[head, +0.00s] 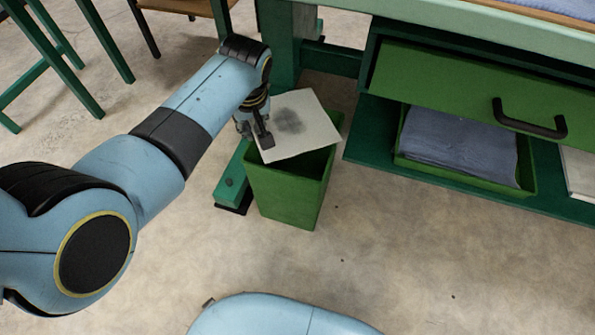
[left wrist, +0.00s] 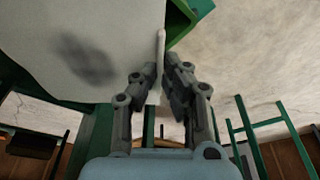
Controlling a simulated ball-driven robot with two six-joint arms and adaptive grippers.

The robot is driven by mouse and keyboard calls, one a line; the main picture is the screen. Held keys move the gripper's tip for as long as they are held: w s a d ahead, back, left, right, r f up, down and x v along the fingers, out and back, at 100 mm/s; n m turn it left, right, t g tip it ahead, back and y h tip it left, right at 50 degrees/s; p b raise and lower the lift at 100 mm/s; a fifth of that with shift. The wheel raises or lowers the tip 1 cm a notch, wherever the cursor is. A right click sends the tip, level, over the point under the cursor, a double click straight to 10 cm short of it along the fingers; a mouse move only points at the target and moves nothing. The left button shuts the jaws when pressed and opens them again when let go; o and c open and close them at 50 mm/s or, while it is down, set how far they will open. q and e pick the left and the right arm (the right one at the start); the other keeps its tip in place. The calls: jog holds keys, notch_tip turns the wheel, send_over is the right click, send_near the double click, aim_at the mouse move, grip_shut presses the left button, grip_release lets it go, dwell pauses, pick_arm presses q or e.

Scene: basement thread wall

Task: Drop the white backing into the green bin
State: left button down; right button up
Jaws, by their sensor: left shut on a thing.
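The white backing (head: 301,127) is a flat pale sheet with a grey smudge, held tilted over the mouth of the green bin (head: 285,194). My left gripper (head: 265,136) is shut on the sheet's left edge, above the bin's back left side. In the left wrist view the backing (left wrist: 60,60) fills the upper left, and its edge runs between the fingertips of my left gripper (left wrist: 162,75). A corner of the green bin (left wrist: 190,18) shows behind it. The sheet hides much of the bin's opening; I cannot tell whether it touches the rim. My right gripper is not in view.
A green workbench (head: 480,25) stands behind and right of the bin, with a drawer (head: 450,85) pulled open. Below it, a green tray holds folded blue cloth (head: 460,145). A green stool frame (head: 60,65) stands at the far left. The floor in front is clear.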

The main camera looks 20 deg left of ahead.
pick_arm(q)
jog(key=c, duration=1.4)
grip_release()
jog(key=v, duration=0.7)
jog(key=shift+s+d+r, duration=0.1)
jog(key=shift+r, duration=0.15)
jog(key=shift+s, duration=0.1)
